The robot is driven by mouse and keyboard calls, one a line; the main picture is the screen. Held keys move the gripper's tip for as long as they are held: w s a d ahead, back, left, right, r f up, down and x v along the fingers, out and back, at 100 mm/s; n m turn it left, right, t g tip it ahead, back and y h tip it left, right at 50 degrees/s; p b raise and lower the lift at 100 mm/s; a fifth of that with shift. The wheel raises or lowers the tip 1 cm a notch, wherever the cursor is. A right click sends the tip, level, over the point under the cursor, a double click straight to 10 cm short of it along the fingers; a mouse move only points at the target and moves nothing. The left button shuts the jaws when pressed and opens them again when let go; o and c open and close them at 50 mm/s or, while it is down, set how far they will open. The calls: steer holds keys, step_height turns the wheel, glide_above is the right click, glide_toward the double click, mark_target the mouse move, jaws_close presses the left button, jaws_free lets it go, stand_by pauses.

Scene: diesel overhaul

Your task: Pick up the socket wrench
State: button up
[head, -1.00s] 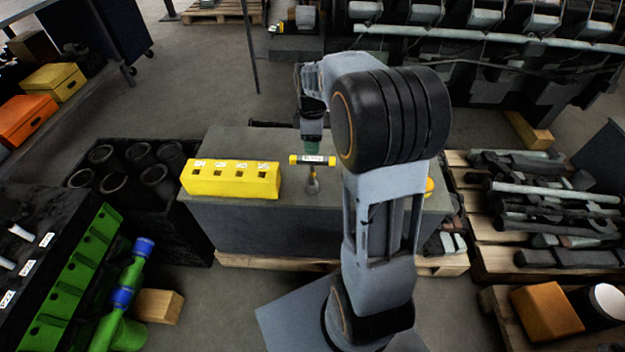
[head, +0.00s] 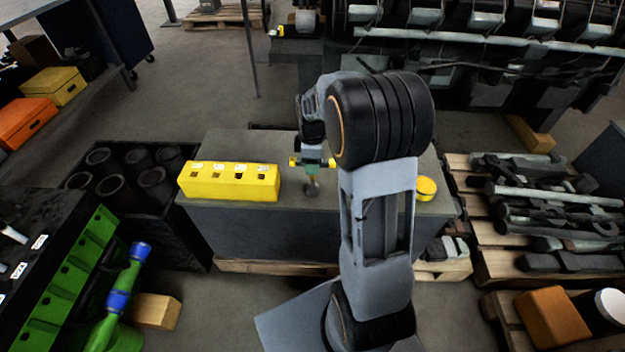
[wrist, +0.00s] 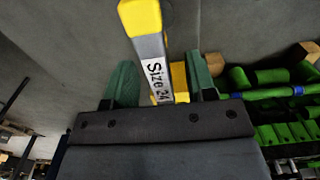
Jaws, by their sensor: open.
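The socket wrench has a bar handle with yellow ends, one of which (head: 294,162) shows at the left of my gripper (head: 311,167) in the head view. Its shaft and round end show below, over the grey bench top (head: 350,190). In the wrist view the wrench handle (wrist: 150,45) carries a "Size 24" label and runs between the two green fingers of my gripper (wrist: 162,82). The fingers are apart, one on each side of the handle. A gap shows on the left; contact on the right is unclear.
A yellow block (head: 228,182) with several labelled square holes stands left of the wrench on the bench. A yellow round piece (head: 426,187) sits at the bench's right. A black crate of cylinders (head: 130,215) stands left; a pallet of shafts (head: 490,262) is at right.

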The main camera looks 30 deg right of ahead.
steer(key=shift+c, duration=0.5)
jaws_close()
steer(key=shift+r, duration=0.15)
